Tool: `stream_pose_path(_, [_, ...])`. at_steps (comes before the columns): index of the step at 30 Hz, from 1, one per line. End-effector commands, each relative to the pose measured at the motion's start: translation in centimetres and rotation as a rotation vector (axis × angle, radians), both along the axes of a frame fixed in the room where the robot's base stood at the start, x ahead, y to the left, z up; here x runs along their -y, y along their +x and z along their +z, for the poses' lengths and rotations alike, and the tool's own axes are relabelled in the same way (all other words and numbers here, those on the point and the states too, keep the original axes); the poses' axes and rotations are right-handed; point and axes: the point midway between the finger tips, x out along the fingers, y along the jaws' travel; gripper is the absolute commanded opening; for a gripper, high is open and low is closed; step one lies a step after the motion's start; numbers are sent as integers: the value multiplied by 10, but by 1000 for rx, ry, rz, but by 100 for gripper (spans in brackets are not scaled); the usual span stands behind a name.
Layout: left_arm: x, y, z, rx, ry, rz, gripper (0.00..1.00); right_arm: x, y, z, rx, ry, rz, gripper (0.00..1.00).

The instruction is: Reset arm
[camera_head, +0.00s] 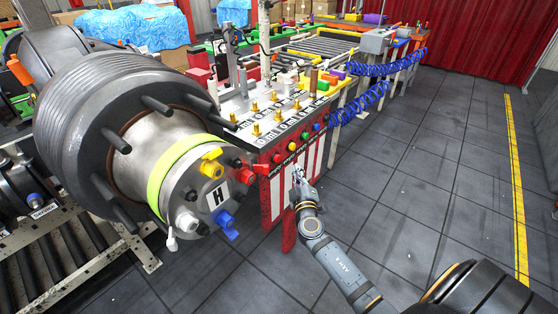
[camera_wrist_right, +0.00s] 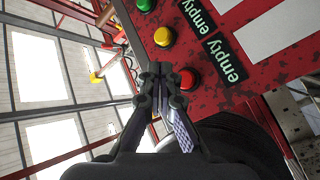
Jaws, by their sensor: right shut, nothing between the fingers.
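My right gripper (camera_head: 298,175) is shut and empty in front of the red button panel at the bench's front. In the right wrist view the gripper (camera_wrist_right: 155,72) has its fingertips together beside a red button (camera_wrist_right: 189,79); whether they touch it I cannot tell. A yellow button (camera_wrist_right: 164,37) and a green button (camera_wrist_right: 146,5) sit farther along the same panel, beside labels reading "empty". My right arm (camera_head: 330,255) reaches in from the lower right. My left gripper is not in either view.
A large axle hub (camera_head: 190,180) with a yellow-green ring and coloured fittings stands at left, near a roller conveyor (camera_head: 60,265). The bench top (camera_head: 240,103) holds several brass fittings. Blue coiled hoses (camera_head: 365,100) hang at its right end. The tiled floor (camera_head: 430,150) at right is clear.

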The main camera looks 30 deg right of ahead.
Motion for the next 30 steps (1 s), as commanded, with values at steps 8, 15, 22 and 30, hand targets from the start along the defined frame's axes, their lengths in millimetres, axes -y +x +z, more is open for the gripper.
stream_pose_path(8, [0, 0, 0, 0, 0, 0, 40, 0, 0, 0, 0, 0, 0, 0])
stream_pose_path(15, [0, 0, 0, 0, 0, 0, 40, 0, 0, 0, 0, 0, 0, 0])
stream_pose_path(22, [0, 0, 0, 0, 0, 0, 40, 3, -5, -43, -86, 43, -5, 0])
stream_pose_path(30, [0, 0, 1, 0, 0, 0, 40, 2, -83, -257, -518, 289, -42, 0])
